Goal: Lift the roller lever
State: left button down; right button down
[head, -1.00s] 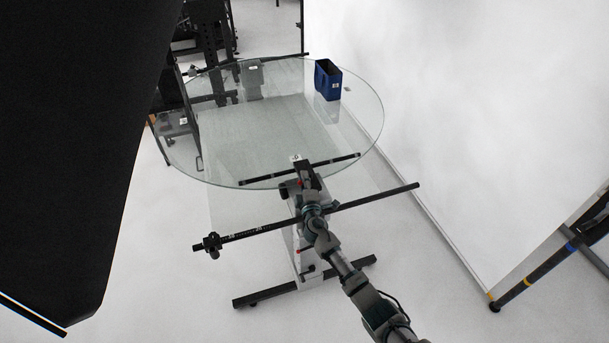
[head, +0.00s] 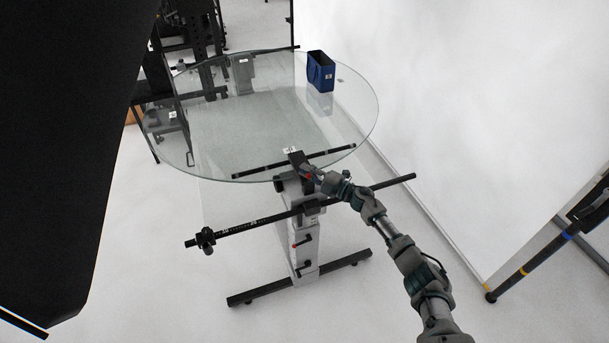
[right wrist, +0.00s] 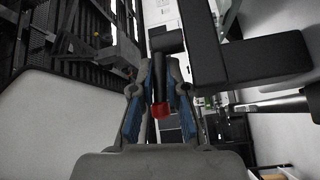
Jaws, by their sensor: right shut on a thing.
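The roller lever is a black bar with a red end. In the right wrist view the lever (right wrist: 159,85) lies between the two blue-padded fingers of my right gripper (right wrist: 160,75), which is shut on it. In the head view my right gripper (head: 314,175) is at the black roller mount (head: 297,159), by the near edge of the round glass turntable (head: 225,150). My left gripper is in no view.
A long black bar (head: 250,225) crosses the grey stand (head: 304,250) below the glass. A blue bin (head: 319,72) stands at the far right of the glass. A large black panel (head: 60,150) fills the left.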

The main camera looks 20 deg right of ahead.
jog(key=shift+s+a+f+n+g+y+b, duration=0.1)
jog(key=shift+s+f+n+g+y+b, duration=0.25)
jog(key=shift+f+g+y, duration=0.2)
jog(key=shift+w, duration=0.1)
jog(key=c, duration=1.5)
grip_release()
jog(key=shift+o, duration=0.2)
jog(key=shift+s+d+r, duration=0.2)
jog(key=shift+s+r, duration=0.2)
jog(key=shift+s, duration=0.1)
jog(key=shift+w, duration=0.1)
jog(key=shift+d, duration=0.15)
jog(key=v, duration=1.1)
jog(key=shift+s+d+f, duration=0.15)
jog(key=shift+s+d, duration=0.05)
jog(key=shift+s, duration=0.15)
